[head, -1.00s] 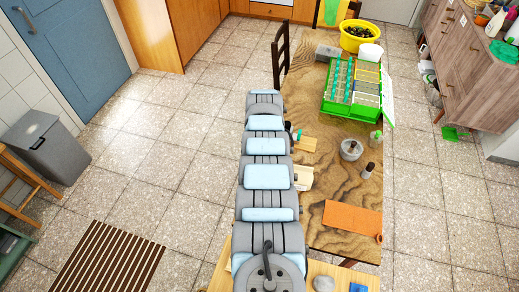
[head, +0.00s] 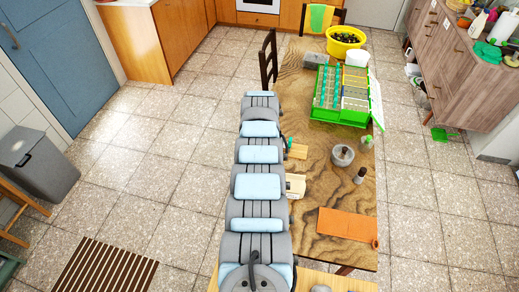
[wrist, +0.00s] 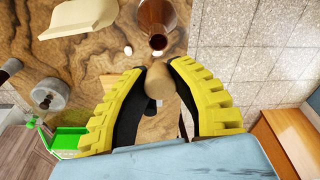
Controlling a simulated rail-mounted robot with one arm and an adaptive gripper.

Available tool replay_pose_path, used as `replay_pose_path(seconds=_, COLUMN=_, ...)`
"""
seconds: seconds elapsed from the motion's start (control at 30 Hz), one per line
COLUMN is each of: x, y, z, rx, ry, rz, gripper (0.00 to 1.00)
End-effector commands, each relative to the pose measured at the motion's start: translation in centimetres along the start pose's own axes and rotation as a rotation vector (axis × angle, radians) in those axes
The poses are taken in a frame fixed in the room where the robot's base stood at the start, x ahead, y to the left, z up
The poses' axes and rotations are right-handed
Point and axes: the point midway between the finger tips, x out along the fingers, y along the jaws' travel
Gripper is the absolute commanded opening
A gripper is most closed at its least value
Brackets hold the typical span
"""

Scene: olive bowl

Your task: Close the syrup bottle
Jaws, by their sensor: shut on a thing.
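In the wrist view a brown bottle (wrist: 155,14), apparently the syrup bottle, stands with its dark mouth uncovered toward me. My gripper (wrist: 158,71) has its yellow-backed fingers shut on a tan, cork-like stopper (wrist: 157,80). The stopper is just beside the bottle's mouth in the picture and not in it. I cannot tell how high it is above the bottle. In the head view my arm hides the gripper, the stopper and the bottle.
The wooden table (head: 310,112) holds a grey mortar (head: 343,155), a small dark-bodied bottle (head: 360,175), an orange mat (head: 346,223) and a green crate (head: 325,88). A cream object (wrist: 78,15) lies near the brown bottle. A chair (head: 268,58) stands left of the table.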

Motion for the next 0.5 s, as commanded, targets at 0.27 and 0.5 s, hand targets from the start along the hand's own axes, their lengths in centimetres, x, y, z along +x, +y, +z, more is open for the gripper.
replay_pose_path(seconds=0.27, x=0.02, y=-0.02, z=-0.01, rx=0.000, ry=0.000, rz=0.000, gripper=0.10)
replay_pose_path(seconds=0.5, x=0.50, y=-0.02, z=0.10, rx=0.002, ry=-0.004, rz=0.003, gripper=0.10)
